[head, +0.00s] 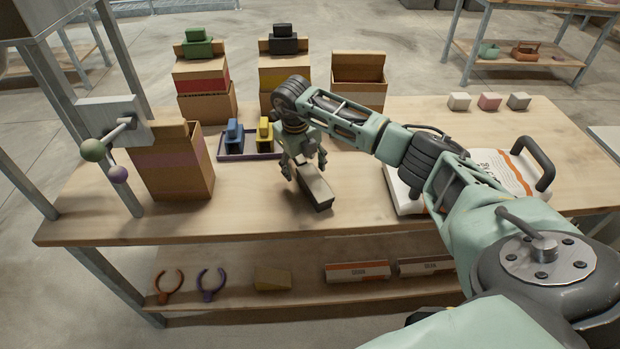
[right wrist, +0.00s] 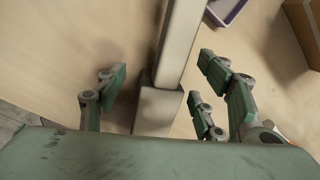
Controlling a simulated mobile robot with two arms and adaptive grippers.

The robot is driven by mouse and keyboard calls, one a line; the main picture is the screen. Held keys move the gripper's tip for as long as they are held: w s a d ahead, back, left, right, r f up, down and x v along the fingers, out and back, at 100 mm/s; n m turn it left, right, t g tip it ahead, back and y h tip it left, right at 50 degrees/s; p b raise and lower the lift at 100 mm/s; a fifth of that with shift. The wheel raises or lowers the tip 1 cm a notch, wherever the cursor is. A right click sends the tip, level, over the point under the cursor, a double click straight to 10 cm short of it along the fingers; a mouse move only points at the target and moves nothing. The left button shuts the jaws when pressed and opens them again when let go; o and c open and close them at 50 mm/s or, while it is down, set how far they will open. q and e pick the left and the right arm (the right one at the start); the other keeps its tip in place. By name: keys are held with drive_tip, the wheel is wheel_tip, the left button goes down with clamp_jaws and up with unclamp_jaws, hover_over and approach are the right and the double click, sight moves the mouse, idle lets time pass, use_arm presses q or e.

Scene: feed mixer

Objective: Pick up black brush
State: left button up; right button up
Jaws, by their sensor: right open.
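A dark-sided block with a pale grey top (head: 316,190) lies on the bench under my right gripper (head: 305,170); I cannot tell for sure whether it is the black brush. In the right wrist view it shows as a long pale bar with a wider block (right wrist: 158,108) at its near end. My right gripper (right wrist: 162,92) is open, with fingers on both sides of the bar and block. A gap shows on each side. A black block-shaped item (head: 284,44) sits on a yellow-banded box at the back. My left gripper is not in view.
A purple-rimmed tray (head: 235,157) holds a blue item (head: 234,136) and a yellow item (head: 265,136) behind the gripper. A tall cardboard box (head: 178,170) stands left. A white sack (head: 495,170) lies right, under my arm. Bare bench lies left of the block.

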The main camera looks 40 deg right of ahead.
sight(302, 161)
drive_tip(key=c, duration=1.5)
drive_tip(key=shift+r, duration=0.1)
drive_tip(key=shift+r, duration=0.4)
wheel_tip(302, 161, up, 3)
drive_tip(key=shift+w+f+b, duration=0.1)
drive_tip(key=shift+f+b, duration=0.1)
drive_tip(key=shift+b, duration=0.4)
drive_tip(key=s+d+r+b, duration=0.2)
drive_tip(key=s+r, duration=0.5)
drive_tip(key=s, duration=0.4)
drive_tip(key=shift+s+d+r, duration=0.25)
drive_tip(key=shift+s+d, duration=0.05)
drive_tip(key=shift+d, duration=0.1)
